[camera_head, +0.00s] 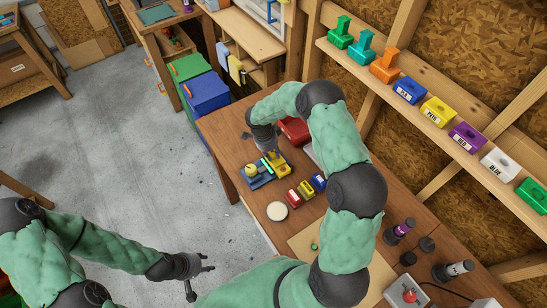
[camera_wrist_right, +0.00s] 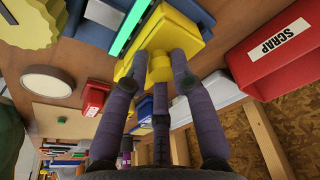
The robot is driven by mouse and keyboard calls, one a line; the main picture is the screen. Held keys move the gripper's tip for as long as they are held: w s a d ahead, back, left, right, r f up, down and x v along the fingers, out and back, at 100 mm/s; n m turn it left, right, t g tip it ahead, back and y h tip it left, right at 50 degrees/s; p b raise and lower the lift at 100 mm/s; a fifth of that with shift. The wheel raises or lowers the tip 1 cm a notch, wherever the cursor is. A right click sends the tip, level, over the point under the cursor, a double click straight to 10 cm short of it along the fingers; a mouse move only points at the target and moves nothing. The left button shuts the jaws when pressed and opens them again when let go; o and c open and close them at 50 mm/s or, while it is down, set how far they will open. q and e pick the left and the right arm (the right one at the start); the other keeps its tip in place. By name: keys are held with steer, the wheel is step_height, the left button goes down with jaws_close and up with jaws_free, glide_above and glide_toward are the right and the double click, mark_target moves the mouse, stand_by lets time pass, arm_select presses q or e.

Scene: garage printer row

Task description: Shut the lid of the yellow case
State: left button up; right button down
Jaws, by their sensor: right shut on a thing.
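The yellow case (camera_head: 283,169) stands on the wooden workbench, just below my right gripper (camera_head: 271,154). In the right wrist view the case (camera_wrist_right: 188,32) is close up, with a yellow knob (camera_wrist_right: 160,67) on it. My right gripper's fingers (camera_wrist_right: 165,68) are shut around this knob. I cannot tell clearly how far the lid is open, as the arm and fingers hide part of it. My left gripper (camera_head: 203,281) is empty, with its fingers apart, over the floor away from the bench.
A blue holder with a round yellow piece (camera_head: 251,170) is left of the case. A red SCRAP bin (camera_wrist_right: 285,50) is close by. A pale disc (camera_head: 277,211) lies on the bench.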

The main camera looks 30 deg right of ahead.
steer(key=shift+w+a+f+h+b, duration=0.15)
steer(key=shift+h+b, duration=0.25)
steer(key=shift+b, duration=0.6)
steer(key=shift+r, duration=0.2)
steer(key=c, duration=1.1)
jaws_free()
steer(key=shift+f, duration=0.1)
steer(key=v, duration=1.2)
